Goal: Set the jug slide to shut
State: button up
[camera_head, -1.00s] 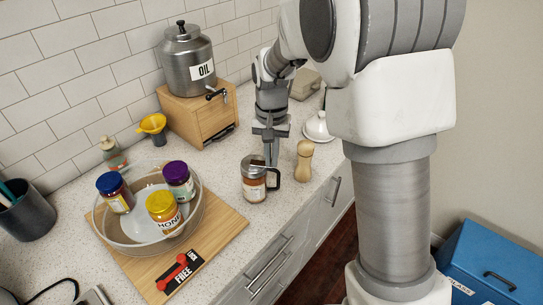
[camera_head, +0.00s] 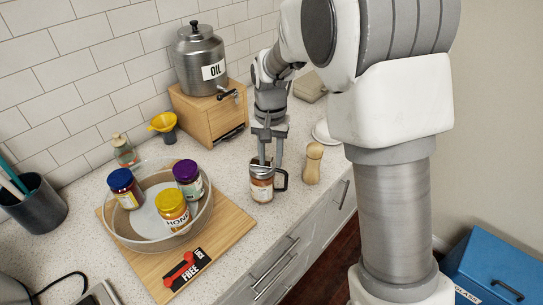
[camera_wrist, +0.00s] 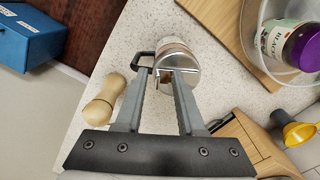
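The jug (camera_head: 262,188) is a small glass jar with brown contents, a metal lid and a black handle on its right. It stands upright on the counter. In the wrist view its round metal lid (camera_wrist: 178,56) shows between and beyond my fingertips, with a small brownish opening near them; the slide itself is hard to make out. My gripper (camera_head: 270,163) points down at the lid, its fingers apart with nothing clearly between them. In the wrist view the fingertips of my gripper (camera_wrist: 168,72) overlap the lid's near edge; whether they touch it I cannot tell.
A glass bowl (camera_head: 150,232) with several jars sits on a wooden board (camera_head: 228,232) at left. The oil dispenser (camera_head: 202,60) on its wooden box is behind. A white dish (camera_head: 323,132) lies behind the shaker.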

aim_at(272, 162)
notch_tip(272, 162, up, 17)
jog(key=shift+r+p, duration=0.2)
jog(key=shift+p, duration=0.1)
dwell(0.4)
jog(key=s+d+r+n+t, duration=0.1)
jog(key=s+d+r+t, duration=0.25)
jog(key=s+d, duration=0.65)
jog(key=s+d+f+n+t, duration=0.1)
jog(key=s+f, duration=0.1)
jog(key=s, duration=0.4)
jog(key=s+d+f+t, duration=0.1)
jog(key=s+f, duration=0.1)
jog(key=s, duration=0.5)
jog(key=shift+f+n, duration=0.35)
jog(key=shift+n, duration=0.05)
